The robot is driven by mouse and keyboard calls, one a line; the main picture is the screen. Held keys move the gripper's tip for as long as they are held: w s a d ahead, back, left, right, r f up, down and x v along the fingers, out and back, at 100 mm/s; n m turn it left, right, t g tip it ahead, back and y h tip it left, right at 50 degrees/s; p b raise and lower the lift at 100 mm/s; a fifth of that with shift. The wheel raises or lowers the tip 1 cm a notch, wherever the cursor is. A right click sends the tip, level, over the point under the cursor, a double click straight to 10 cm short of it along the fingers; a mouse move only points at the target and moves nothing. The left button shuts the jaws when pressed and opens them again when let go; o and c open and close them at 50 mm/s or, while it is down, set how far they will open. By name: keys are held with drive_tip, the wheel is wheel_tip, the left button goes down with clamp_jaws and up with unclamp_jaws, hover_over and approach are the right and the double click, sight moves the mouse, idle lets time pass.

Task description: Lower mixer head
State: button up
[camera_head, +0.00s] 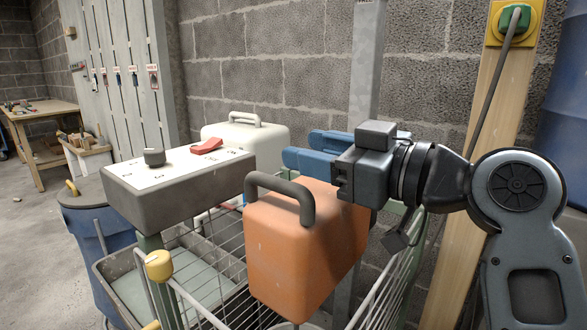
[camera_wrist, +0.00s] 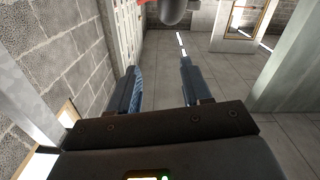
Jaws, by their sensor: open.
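An orange boxy body (camera_head: 300,245) with a thick dark handle (camera_head: 281,187) on top stands over a wire basket in the head view. It may be the mixer head, but I cannot tell for sure. It looks slightly tilted. The fingers appear apart from the handle. In the wrist view the open fingers (camera_wrist: 158,68) have nothing between them.
A grey control box (camera_head: 182,195) with a dark knob and red lever stands left of the orange body. A white canister (camera_head: 272,148) is behind. Wire basket (camera_head: 190,310) sides, a blue bin (camera_head: 82,235) and a block wall (camera_head: 300,50) surround the spot.

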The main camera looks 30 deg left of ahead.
drive_tip(key=d+r, duration=0.4)
drive_tip(key=d, duration=0.3)
drive_tip(key=shift+s+d+r, duration=0.15)
drive_tip(key=shift+d+r, duration=0.25)
drive_tip(key=m+h+p, duration=0.2)
drive_tip(key=h+p, duration=1.6)
drive_tip(key=p, duration=0.4)
approach(269, 176)
drive_tip(key=f, duration=0.1)
drive_tip(key=shift+t, duration=0.3)
drive_tip(key=shift+w+f+p, duration=0.2)
drive_tip(key=shift+f, duration=1.1)
drive_tip(key=shift+w+f+p, duration=0.15)
drive_tip(key=shift+f, duration=1.1)
drive_tip(key=shift+w+f+p, duration=0.2)
drive_tip(key=shift+f, duration=1.1)
clamp_jaws()
